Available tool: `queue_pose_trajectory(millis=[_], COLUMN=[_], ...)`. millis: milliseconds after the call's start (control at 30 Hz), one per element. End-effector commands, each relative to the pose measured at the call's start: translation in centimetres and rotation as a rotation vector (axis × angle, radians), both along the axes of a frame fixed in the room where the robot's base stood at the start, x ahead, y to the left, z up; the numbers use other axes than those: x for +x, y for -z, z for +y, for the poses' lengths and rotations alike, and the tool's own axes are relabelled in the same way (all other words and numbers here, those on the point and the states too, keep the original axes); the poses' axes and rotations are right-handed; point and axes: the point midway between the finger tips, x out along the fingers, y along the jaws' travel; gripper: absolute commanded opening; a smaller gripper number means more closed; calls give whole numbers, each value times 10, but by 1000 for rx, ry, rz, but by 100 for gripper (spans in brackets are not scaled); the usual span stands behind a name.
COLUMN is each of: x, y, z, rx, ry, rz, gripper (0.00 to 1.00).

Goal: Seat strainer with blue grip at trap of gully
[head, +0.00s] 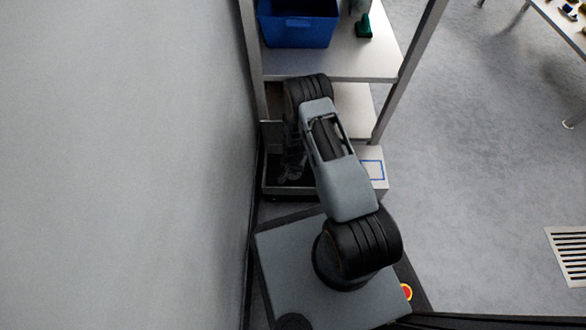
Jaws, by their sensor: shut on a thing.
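My gripper (290,168) is small and dark at the end of my folded arm, low in front of the rack, over a black tray-like container. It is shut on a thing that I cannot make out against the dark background. No blue grip shows there, so I cannot tell whether the held thing is the strainer. A slotted metal grate (567,256) lies in the floor at the right edge, cut off by the picture. I cannot tell whether it belongs to the gully. No trap is clearly visible.
The rack's upper shelf (350,62) holds a blue crate (298,28) and a green item (364,27). The black container (275,190) stands below, beside a white box with a blue-outlined square (373,168). A wall (120,160) closes the left. Grey floor (470,170) is open at right.

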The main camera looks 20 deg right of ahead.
Motion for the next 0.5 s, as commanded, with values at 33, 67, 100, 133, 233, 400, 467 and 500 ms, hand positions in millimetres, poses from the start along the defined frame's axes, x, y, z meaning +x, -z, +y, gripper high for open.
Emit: queue_pose_trajectory(millis=[33,67,100,133,233,400,467,500], x=[0,0,0,0,1,0,0,1], y=[1,2,3,4,6,7,7,7], z=[0,0,0,0,0,0,0,0], rx=[0,0,-1,0,0,0,0,0], ry=[0,0,0,0,0,0,0,0], rz=[0,0,-1,-1,-1,-1,-1,-1], gripper=[0,0,0,0,0,0,20,24])
